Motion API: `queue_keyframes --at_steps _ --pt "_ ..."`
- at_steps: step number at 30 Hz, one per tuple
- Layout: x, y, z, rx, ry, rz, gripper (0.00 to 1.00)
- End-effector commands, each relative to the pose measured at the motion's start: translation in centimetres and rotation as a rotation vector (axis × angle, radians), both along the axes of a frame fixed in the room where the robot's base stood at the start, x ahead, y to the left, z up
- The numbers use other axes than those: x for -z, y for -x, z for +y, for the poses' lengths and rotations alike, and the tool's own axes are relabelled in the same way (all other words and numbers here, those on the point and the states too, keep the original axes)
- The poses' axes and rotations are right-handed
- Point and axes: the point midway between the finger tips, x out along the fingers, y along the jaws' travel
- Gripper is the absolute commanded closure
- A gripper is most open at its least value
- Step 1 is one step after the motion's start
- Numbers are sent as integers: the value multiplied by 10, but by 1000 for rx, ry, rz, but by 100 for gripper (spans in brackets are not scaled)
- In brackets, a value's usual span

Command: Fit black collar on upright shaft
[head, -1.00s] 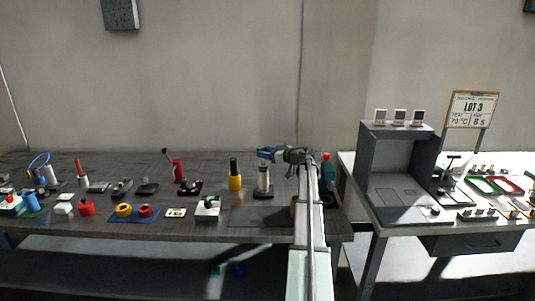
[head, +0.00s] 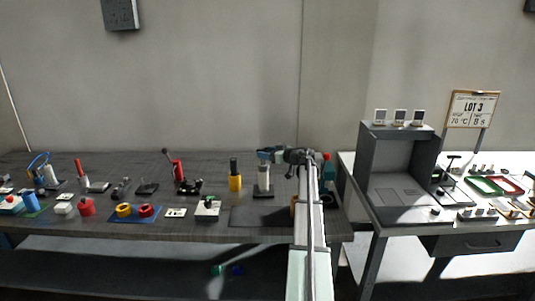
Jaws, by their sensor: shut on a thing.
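The upright shaft (head: 263,180) is a pale metal post on a dark base, near the middle of the bench. My gripper (head: 265,156) is over the top of the shaft, reached in from the right by my arm. It is shut on a small dark piece, likely the black collar (head: 263,166), at the upper part of the shaft. The fingers partly hide it, and at this size I cannot tell how far it sits around the shaft or whether it is level.
A red-handled clamp (head: 182,180) is further left. A dark mat (head: 262,217) lies bare in front of the shaft. A grey open-fronted box (head: 398,165) stands on the right table.

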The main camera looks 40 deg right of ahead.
Motion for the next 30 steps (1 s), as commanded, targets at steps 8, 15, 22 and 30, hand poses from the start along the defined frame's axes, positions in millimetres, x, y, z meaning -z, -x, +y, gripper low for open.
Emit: queue_keyframes --at_steps 8,15,22,30 --pt "6 0 0 0 -1 -1 81" --pt "12 0 0 0 -1 -1 81" --pt "17 0 0 0 -1 -1 81" --pt "24 0 0 0 0 -1 81"
